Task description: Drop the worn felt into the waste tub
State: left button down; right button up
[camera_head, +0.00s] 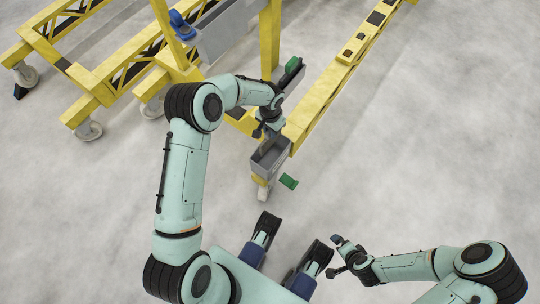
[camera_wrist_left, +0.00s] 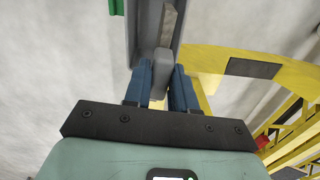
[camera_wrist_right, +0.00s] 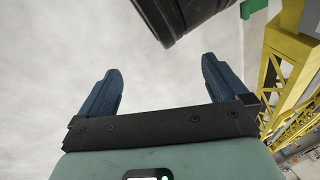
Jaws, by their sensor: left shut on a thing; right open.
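My left gripper (camera_head: 266,134) is at the small grey tub (camera_head: 281,160) at the end of the yellow trolley beam. In the left wrist view, its blue fingers (camera_wrist_left: 166,88) are shut on a light grey piece (camera_wrist_left: 162,62), which looks like the worn felt. Grey walls of a container lie just beyond the fingertips. I cannot tell whether the piece touches them, and its far end is hard to make out. My right gripper (camera_head: 340,256) is open and empty, low on the right; its spread fingers show in the right wrist view (camera_wrist_right: 161,92).
A green block (camera_head: 289,181) shows just beside the tub. Another green piece (camera_head: 292,64) is in a dark holder behind my left wrist. Yellow trolley frames (camera_head: 105,85) with casters stand at the left, with a grey panel (camera_head: 225,30) above. The floor at the right is clear.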

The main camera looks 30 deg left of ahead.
pick_arm(q)
jog(key=c, duration=0.8)
grip_release()
jog(key=shift+c, duration=0.2)
notch_tip(320, 180, up, 13)
jog(key=p, duration=0.3)
jog(key=shift+r, duration=0.2)
pick_arm(e)
jog(key=s+a+r+g+y, duration=0.1)
jog(key=s+a+r, duration=0.1)
jog(key=s+r, duration=0.1)
jog(key=shift+s+a+r, duration=0.15)
jog(key=shift+s, duration=0.65)
